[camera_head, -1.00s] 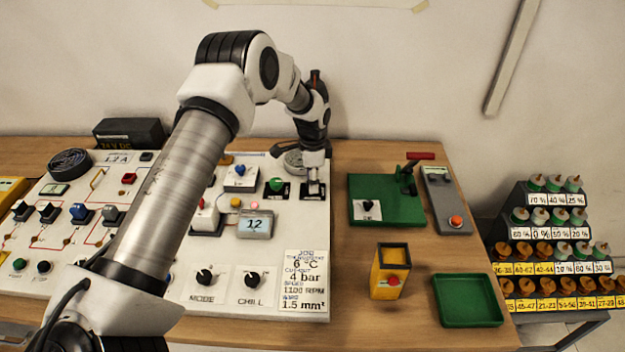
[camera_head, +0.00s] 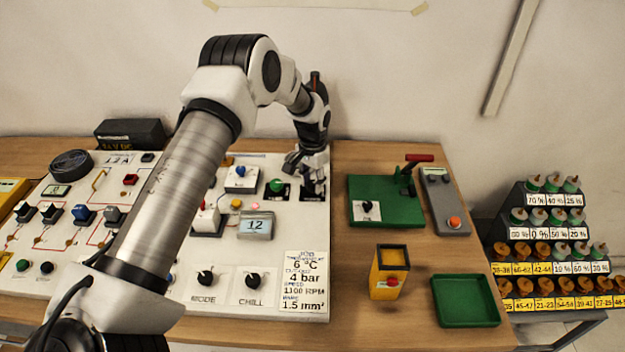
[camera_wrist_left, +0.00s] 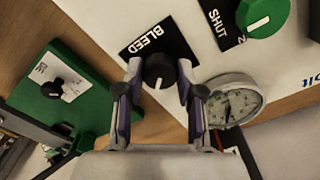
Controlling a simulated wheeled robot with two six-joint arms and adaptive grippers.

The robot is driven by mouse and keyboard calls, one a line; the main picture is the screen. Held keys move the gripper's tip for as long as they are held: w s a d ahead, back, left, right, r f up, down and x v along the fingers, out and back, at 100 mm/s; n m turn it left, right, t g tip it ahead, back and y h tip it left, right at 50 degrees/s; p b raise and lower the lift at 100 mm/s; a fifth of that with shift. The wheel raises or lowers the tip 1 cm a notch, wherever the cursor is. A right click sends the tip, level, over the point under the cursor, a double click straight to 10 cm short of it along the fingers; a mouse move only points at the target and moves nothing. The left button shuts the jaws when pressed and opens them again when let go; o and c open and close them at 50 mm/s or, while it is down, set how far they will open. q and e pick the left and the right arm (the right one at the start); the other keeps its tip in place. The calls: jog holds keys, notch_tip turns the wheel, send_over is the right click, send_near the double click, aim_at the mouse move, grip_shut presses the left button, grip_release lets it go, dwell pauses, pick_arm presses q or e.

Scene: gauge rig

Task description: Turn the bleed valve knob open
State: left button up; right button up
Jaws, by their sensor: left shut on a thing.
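The bleed valve knob (camera_wrist_left: 159,70) is round and black with a white pointer line, on a black plate lettered BLEED (camera_wrist_left: 150,38) at the right edge of the white panel (camera_head: 315,235). My left gripper (camera_head: 307,183) reaches down onto it. In the left wrist view its two fingers (camera_wrist_left: 159,82) sit on either side of the knob, shut on it. The pointer line runs roughly toward the gripper's palm. In the head view the gripper hides the knob. My right gripper is not in view.
A green knob (camera_wrist_left: 262,14) with a SHUT label and a round dial gauge (camera_wrist_left: 236,101) sit close beside the bleed knob. A green board (camera_head: 378,208) with a red-handled lever stands to the right. A yellow bin (camera_head: 389,276) and green tray (camera_head: 466,300) are nearer.

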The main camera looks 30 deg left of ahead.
aim_at(313, 183)
pick_arm(q)
jog(key=n, duration=0.4)
jog(key=shift+s+f+n+p, duration=0.1)
jog(key=shift+n+p, duration=0.2)
jog(key=shift+p, duration=0.05)
jog(key=n, duration=0.4)
jog(key=shift+f+n+p, duration=0.1)
jog(key=shift+n+p, duration=0.2)
jog(key=shift+p, duration=0.1)
jog(key=o, duration=1.2)
jog(key=shift+c, duration=0.2)
notch_tip(313, 183, up, 12)
